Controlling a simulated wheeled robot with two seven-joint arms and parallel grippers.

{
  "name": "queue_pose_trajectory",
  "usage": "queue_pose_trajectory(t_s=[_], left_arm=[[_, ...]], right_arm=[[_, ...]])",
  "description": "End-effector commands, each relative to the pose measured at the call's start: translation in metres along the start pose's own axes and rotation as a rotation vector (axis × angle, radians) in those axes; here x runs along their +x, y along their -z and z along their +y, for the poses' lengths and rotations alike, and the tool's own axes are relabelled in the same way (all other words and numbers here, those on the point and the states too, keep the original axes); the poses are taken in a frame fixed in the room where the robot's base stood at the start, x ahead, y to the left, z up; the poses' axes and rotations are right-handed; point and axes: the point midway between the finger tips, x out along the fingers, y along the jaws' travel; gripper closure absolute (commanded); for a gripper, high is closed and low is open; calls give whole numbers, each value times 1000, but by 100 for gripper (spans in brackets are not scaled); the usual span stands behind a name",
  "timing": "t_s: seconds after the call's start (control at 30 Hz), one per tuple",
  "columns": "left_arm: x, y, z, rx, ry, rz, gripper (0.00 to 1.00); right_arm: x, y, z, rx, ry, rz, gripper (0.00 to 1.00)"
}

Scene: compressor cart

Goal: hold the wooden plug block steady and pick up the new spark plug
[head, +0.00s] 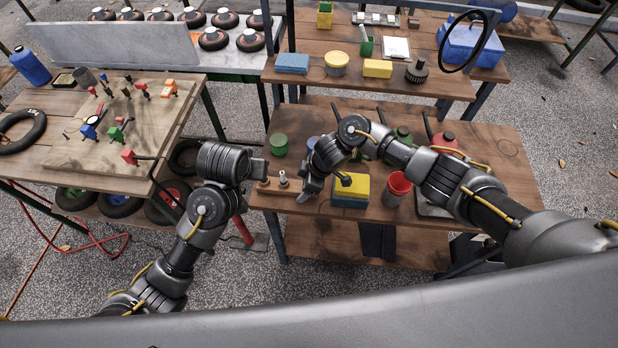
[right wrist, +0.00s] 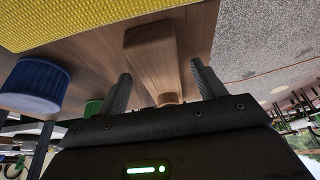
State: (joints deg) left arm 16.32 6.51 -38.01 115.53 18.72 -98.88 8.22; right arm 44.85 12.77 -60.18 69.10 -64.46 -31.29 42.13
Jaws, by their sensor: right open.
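The wooden plug block (head: 272,189) lies near the left front of the workbench. A spark plug with a pale top (head: 283,178) stands on it. A smaller, darker piece is beside it, too small to identify. My left gripper (head: 258,170) is at the block's left end; whether it touches or grips the block I cannot tell. My right gripper (head: 308,190) is just right of the block, low over the bench. In the right wrist view its two fingers (right wrist: 163,88) are apart, with the wooden block (right wrist: 160,62) seen beyond and between them. No plug is clearly visible between them.
A yellow-and-blue sponge stack (head: 350,190) and a red cup (head: 397,188) stand right of my right gripper. A green can (head: 279,145) stands behind the block. A blue round container (right wrist: 36,84) is close in the right wrist view. A tool board (head: 125,125) lies on the left table.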

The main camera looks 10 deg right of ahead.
Motion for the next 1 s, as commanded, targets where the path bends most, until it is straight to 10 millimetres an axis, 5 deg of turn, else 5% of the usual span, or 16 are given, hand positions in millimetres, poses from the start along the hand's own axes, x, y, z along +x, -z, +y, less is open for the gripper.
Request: queue_pose_trajectory(t_s=[0.37, 0.77, 1.0], left_arm=[[0, 0, 0, 0, 0, 0, 64], [0, 0, 0, 0, 0, 0, 64], [1, 0, 0, -1, -1, 2, 65]], right_arm=[[6, 0, 0, 0, -1, 0, 31], [6, 0, 0, 0, -1, 0, 82], [6, 0, 0, 0, -1, 0, 82]])
